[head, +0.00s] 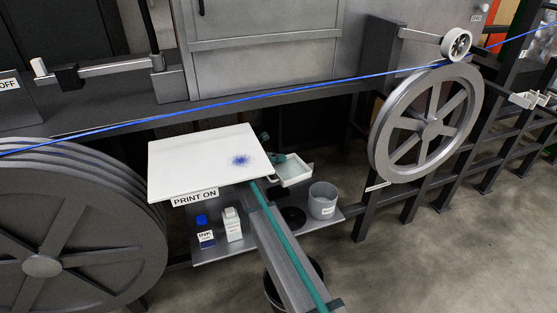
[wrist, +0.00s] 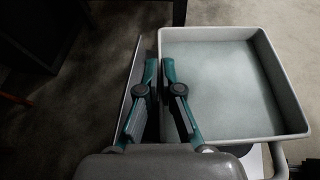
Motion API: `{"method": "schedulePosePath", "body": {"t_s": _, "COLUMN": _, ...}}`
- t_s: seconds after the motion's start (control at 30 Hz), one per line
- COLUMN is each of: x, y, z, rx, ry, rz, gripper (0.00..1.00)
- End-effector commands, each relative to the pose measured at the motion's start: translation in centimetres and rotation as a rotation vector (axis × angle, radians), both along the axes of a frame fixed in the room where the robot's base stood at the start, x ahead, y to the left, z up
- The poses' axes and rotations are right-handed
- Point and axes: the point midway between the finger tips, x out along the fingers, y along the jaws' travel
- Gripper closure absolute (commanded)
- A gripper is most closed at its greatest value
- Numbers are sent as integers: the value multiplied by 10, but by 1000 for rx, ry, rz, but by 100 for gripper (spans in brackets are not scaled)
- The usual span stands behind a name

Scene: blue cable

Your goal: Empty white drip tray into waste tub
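The white drip tray (head: 294,172) is square and shallow, right of the white board in the head view. In the wrist view the tray (wrist: 268,80) fills the right side, looks level, and has a smooth grey-blue inside. My gripper (wrist: 159,68) has teal fingers at its left wall, with the tips close together and a narrow dark gap between them. Whether they pinch the wall is unclear. In the head view my gripper (head: 272,157) is partly hidden beside the tray.
A white board (head: 196,160) with a blue ink spot is left of my gripper. Two bottles, ink (head: 205,235) and white (head: 232,227), stand on the shelf (head: 215,256). A blue cable (head: 290,91) runs above. A large spoked wheel (head: 429,125) is at the right.

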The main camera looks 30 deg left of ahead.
Motion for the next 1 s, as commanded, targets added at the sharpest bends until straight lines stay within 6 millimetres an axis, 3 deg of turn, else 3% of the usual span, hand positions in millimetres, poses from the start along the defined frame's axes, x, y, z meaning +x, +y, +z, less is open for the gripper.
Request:
{"method": "schedulePosePath", "body": {"t_s": 0.6, "x": 13, "y": -48, "z": 12, "rx": 362, "ry": 108, "rz": -2, "gripper": 100}}
{"method": "schedulePosePath", "body": {"t_s": 1.0, "x": 17, "y": -57, "z": 10, "rx": 450, "ry": 137, "rz": 0, "gripper": 100}}
